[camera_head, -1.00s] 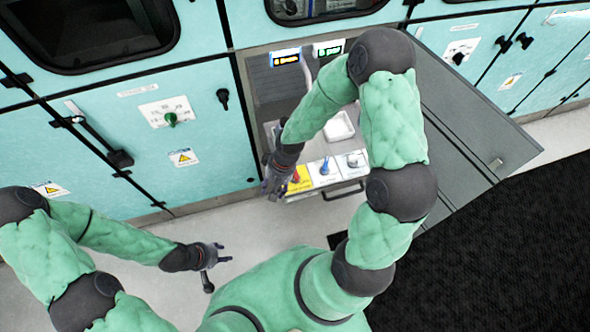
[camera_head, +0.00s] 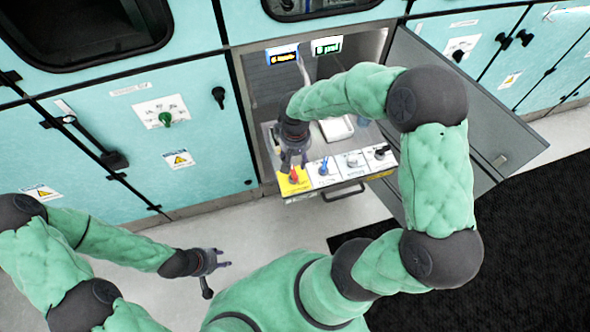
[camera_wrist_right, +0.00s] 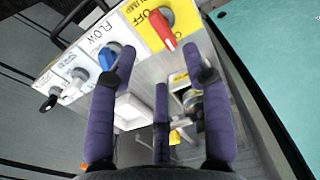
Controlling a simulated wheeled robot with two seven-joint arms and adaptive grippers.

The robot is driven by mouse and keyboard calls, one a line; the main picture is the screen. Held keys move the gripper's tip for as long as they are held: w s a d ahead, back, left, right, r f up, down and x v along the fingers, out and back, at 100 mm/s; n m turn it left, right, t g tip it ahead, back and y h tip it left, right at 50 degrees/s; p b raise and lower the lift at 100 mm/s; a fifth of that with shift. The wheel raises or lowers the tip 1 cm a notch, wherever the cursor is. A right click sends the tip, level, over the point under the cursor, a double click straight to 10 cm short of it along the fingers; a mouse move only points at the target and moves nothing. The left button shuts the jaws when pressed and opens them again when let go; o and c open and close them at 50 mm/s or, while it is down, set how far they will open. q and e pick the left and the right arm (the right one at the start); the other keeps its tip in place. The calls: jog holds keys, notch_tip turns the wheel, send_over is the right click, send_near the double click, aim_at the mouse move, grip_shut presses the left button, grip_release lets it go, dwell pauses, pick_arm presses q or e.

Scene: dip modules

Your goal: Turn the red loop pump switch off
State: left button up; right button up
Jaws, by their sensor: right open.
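The red switch (camera_head: 293,178) sits on a yellow plate at the left end of the panel inside the open cabinet. In the right wrist view the red switch (camera_wrist_right: 163,30) has a lever and a plate lettered "OFF" and "PUMP". My right gripper (camera_head: 293,163) is just above the switch in the head view, its fingers apart and empty. In the right wrist view its fingers (camera_wrist_right: 162,65) spread below the switch in the picture and look clear of it. My left gripper (camera_head: 224,260) hangs low over the floor, its fingers apart and nothing in them.
Beside the red switch are a blue switch (camera_head: 323,167), marked "FLOW" in the wrist view, a grey knob (camera_head: 352,160) and a black knob (camera_head: 380,152). A drawer handle (camera_head: 345,192) is below. The open grey door (camera_head: 455,110) stands to the right. Teal cabinets (camera_head: 195,130) flank the bay.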

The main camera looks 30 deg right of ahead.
aim_at(294, 175)
notch_tip(294, 175, down, 8)
jog(key=shift+r+b, duration=0.25)
jog(key=shift+b, duration=0.85)
grip_shut()
